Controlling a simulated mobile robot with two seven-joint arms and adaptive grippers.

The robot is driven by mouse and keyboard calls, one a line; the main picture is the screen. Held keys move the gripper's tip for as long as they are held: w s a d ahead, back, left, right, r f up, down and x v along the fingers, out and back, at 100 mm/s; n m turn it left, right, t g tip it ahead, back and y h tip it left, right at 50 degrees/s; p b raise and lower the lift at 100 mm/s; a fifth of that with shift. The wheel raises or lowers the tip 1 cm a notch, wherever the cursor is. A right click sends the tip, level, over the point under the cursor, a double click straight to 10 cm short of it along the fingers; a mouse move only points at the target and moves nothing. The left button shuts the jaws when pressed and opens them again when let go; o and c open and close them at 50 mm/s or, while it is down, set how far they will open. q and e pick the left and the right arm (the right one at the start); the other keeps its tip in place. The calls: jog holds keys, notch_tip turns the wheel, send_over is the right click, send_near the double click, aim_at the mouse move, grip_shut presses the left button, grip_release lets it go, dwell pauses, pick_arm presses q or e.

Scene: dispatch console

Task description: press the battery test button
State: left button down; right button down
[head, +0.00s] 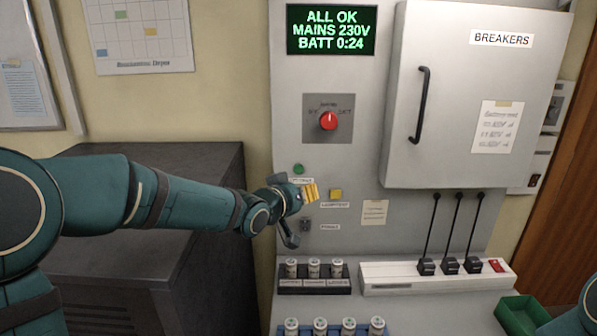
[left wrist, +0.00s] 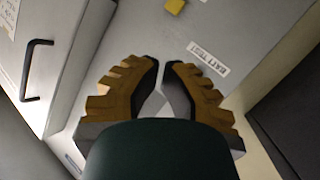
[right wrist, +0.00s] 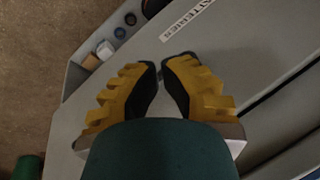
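The green round button (head: 299,169) is on the grey console panel. A label beneath it is partly covered by my left gripper in the head view. The left wrist view shows a BATT TEST label (left wrist: 208,58), with the green button not visible there. My left gripper (head: 312,192) is just below the green button, fingertips nearly together and empty; contact cannot be told. My right gripper (right wrist: 160,64) is empty, fingertips nearly together.
A red rotary knob (head: 328,120) and a display (head: 331,30) are above the buttons. The breaker cabinet (head: 465,95) projects at right. A small switch (head: 305,225) sits below the buttons.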

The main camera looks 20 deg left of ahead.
aim_at(298, 169)
pick_arm(q)
jog(key=shift+w+a+f+p, duration=0.1)
jog(key=shift+w+a+p, duration=0.3)
jog(key=shift+w+p, duration=0.85)
jog(key=shift+w+a+p, duration=0.4)
jog(key=shift+w+p, duration=0.35)
jog(key=shift+w, duration=0.95)
jog(key=shift+w+a+f+p, duration=0.1)
jog(key=shift+w+a+p, duration=0.3)
jog(key=shift+w+p, duration=0.85)
jog(key=shift+w, duration=0.2)
jog(key=shift+w+r, duration=0.1)
jog(key=shift+w, duration=0.05)
jog(key=shift+w+a, duration=0.15)
jog(key=shift+w, duration=0.1)
